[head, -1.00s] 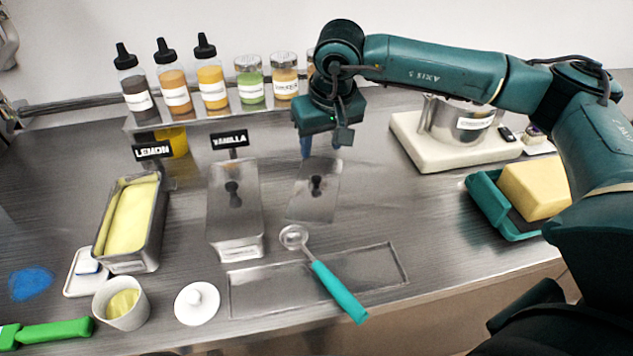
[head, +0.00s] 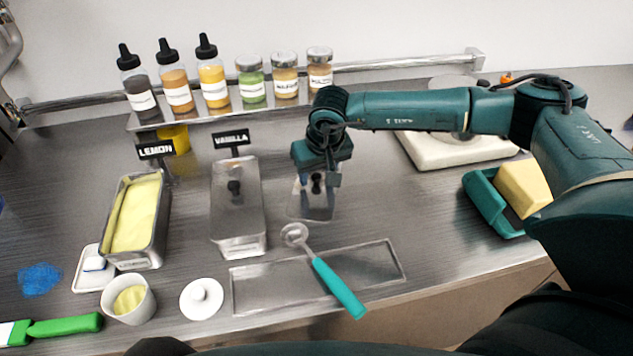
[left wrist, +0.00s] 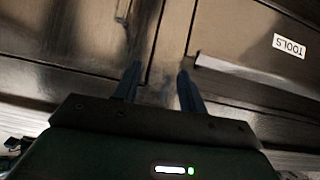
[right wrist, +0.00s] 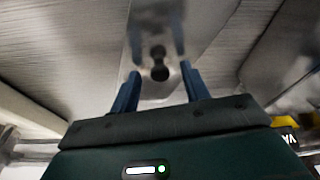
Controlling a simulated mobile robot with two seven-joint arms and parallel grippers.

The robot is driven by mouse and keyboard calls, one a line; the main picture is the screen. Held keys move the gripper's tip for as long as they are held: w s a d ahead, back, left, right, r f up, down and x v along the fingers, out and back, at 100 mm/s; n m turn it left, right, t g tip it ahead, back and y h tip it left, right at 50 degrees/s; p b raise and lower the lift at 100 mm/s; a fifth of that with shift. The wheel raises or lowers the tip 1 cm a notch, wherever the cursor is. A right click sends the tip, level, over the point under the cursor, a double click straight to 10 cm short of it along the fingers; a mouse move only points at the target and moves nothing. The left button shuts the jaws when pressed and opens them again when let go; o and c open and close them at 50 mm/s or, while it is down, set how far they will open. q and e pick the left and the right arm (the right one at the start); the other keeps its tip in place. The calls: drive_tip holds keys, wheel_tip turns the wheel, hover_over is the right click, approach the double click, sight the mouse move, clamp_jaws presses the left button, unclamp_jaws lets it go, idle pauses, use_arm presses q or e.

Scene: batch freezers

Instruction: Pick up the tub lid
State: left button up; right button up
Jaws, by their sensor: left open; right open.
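The tub lid (head: 311,211) is a flat, shiny metal plate with a black knob, lying on the steel counter right of the vanilla tub. My right gripper (head: 317,182) is open and hangs right over the lid, its fingers partly covering the knob. In the right wrist view, the lid's black knob (right wrist: 159,72) shows ahead of and between the open fingertips (right wrist: 160,82), apart from them. The metal vanilla tub (head: 238,240) has its own knobbed lid on. My left gripper (left wrist: 158,72) is open and empty in the left wrist view, facing brown drawer fronts.
A scoop with a teal handle (head: 338,288) lies just in front of the lid, across a shallow counter recess (head: 375,258). The open lemon tub (head: 156,240), a paper cup (head: 140,310) and a small round white lid (head: 201,298) are at left. Bottles and jars stand behind.

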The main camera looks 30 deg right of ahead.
drive_tip(key=shift+c, duration=0.3)
clamp_jaws()
